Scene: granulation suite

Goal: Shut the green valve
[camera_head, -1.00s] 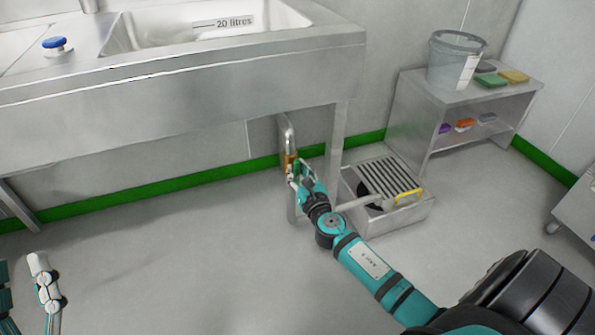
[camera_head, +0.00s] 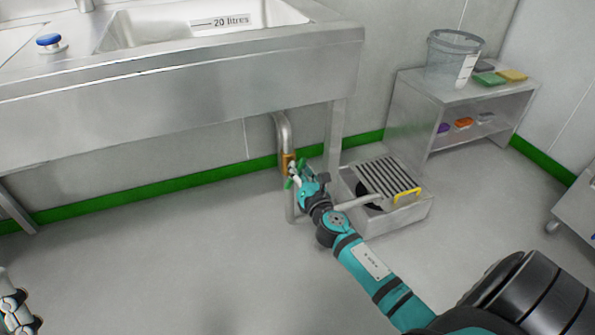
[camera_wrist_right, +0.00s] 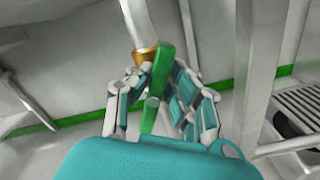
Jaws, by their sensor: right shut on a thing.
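The green valve shows as a green lever handle (camera_wrist_right: 163,75) below a brass fitting (camera_wrist_right: 146,55) in the right wrist view. In the head view the handle (camera_head: 289,183) shows beside my fingers, and the brass fitting (camera_head: 288,163) sits on the steel pipe under the sink. My right gripper (camera_head: 297,175) is shut on the handle; in the right wrist view its fingers (camera_wrist_right: 158,103) lie on both sides of it. Part of the handle is hidden by the fingers in the head view. My left gripper (camera_head: 14,300) is partly in view at the lower left, away from the valve.
The steel sink (camera_head: 190,85) overhangs the valve, and its leg (camera_head: 335,140) stands close to the right. A steel box with a grate (camera_head: 385,178) and yellow handle is on the floor beside my right arm. A low shelf (camera_head: 415,120) holds a clear bucket (camera_head: 452,58). Floor at left is clear.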

